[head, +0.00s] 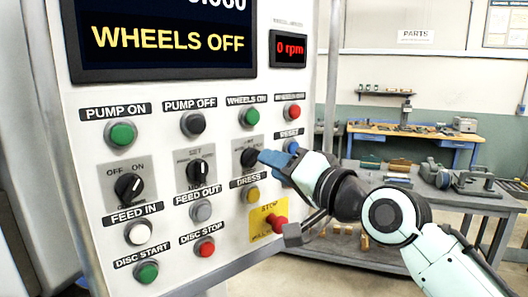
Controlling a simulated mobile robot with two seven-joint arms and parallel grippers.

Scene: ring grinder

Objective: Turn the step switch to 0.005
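A white control panel (222,237) fills the left half of the head view. The rotary switch nearest my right gripper (250,157) has a black knob on a grey plate; its label is too small to read, so I cannot tell for sure that it is the step switch. My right gripper (264,160) is at the right side of this knob, with its blue fingers pointing left at it. Whether the fingers touch or grip the knob is hidden by the angle. My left gripper is not in view.
Two more black rotary switches sit to the left, an OFF/ON one (128,187) and a SET one (198,172). A yellow DRESS button (252,195) and a red stop button (277,222) are below the gripper. The display (165,38) reads WHEELS OFF.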

